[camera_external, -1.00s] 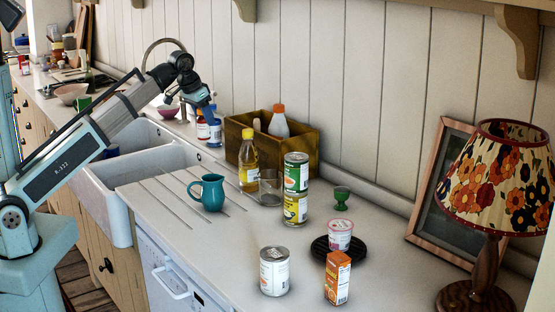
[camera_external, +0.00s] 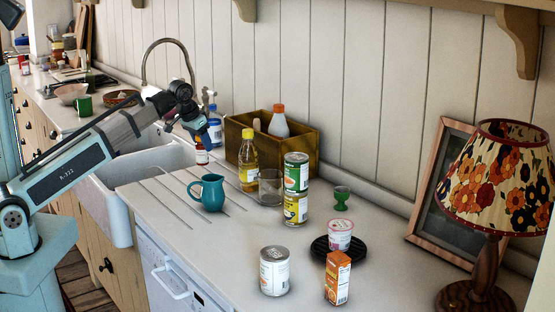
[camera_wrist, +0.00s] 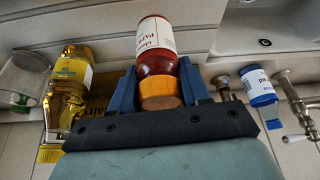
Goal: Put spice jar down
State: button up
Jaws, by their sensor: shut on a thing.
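The spice jar (camera_wrist: 158,45) has red contents, a white label and an orange cap. In the wrist view my gripper (camera_wrist: 160,88) is shut on it, a blue finger on each side near the cap. In the external view the jar (camera_external: 202,156) hangs below my gripper (camera_external: 200,138), roughly upright, by the right rim of the sink. I cannot tell whether its base touches the counter (camera_external: 215,255).
A blue-capped bottle (camera_external: 214,128) stands just behind the jar. An oil bottle (camera_external: 248,165), a wooden crate (camera_external: 270,150), a teal mug (camera_external: 208,192), a glass (camera_external: 270,190) and stacked cans (camera_external: 296,188) stand to the right. The sink (camera_external: 150,165) lies left. Grooved counter before the mug is clear.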

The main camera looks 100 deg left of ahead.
aim_at(203, 156)
jog(key=shift+f, duration=2.55)
jog(key=o, duration=1.2)
jog(key=shift+f, duration=0.1)
jog(key=shift+o, duration=0.2)
jog(key=v, duration=1.2)
